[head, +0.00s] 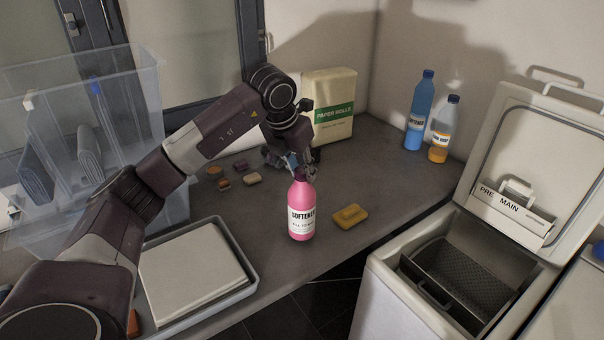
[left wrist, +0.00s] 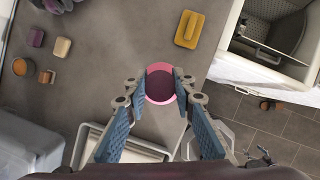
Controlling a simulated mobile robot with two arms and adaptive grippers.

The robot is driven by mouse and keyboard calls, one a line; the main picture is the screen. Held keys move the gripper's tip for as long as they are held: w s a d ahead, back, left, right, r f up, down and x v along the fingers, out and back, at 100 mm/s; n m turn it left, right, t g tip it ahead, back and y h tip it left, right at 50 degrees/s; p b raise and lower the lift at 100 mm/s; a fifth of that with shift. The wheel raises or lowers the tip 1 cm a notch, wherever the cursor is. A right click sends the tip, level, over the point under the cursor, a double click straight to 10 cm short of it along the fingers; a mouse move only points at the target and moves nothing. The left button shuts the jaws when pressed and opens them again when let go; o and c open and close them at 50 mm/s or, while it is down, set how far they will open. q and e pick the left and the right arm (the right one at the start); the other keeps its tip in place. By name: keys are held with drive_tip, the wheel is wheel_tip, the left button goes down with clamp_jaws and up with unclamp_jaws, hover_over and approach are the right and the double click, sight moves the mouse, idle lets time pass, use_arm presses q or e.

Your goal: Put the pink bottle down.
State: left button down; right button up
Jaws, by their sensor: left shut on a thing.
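The pink bottle (head: 301,213), with a white softener label, stands upright over the grey counter (head: 350,185), near its front edge. My left gripper (head: 292,166) is shut on its upper part, reaching in from behind and above. In the left wrist view the two blue-grey fingers press on the pink bottle (left wrist: 159,99) from both sides, and it shows from above as a pink round with a dark middle. I cannot tell whether its base touches the counter.
A yellow sponge (head: 350,216) lies right of the bottle, and a tray (head: 247,290) lies at front left. Small soap pieces (head: 252,179), a paper rolls pack (head: 333,108) and two bottles (head: 414,137) stand farther back. An open toploader (head: 390,300) is at right.

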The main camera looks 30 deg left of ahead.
use_arm(q)
drive_tip(key=shift+f, duration=0.8)
drive_tip(key=shift+f, duration=0.1)
drive_tip(key=c, duration=1.6)
unclamp_jaws()
drive_tip(key=shift+s+r, duration=0.15)
drive_tip(key=shift+r, duration=0.25)
drive_tip(key=b+v, duration=0.2)
drive_tip(key=v, duration=0.9)
drive_tip(key=shift+s+r, duration=0.15)
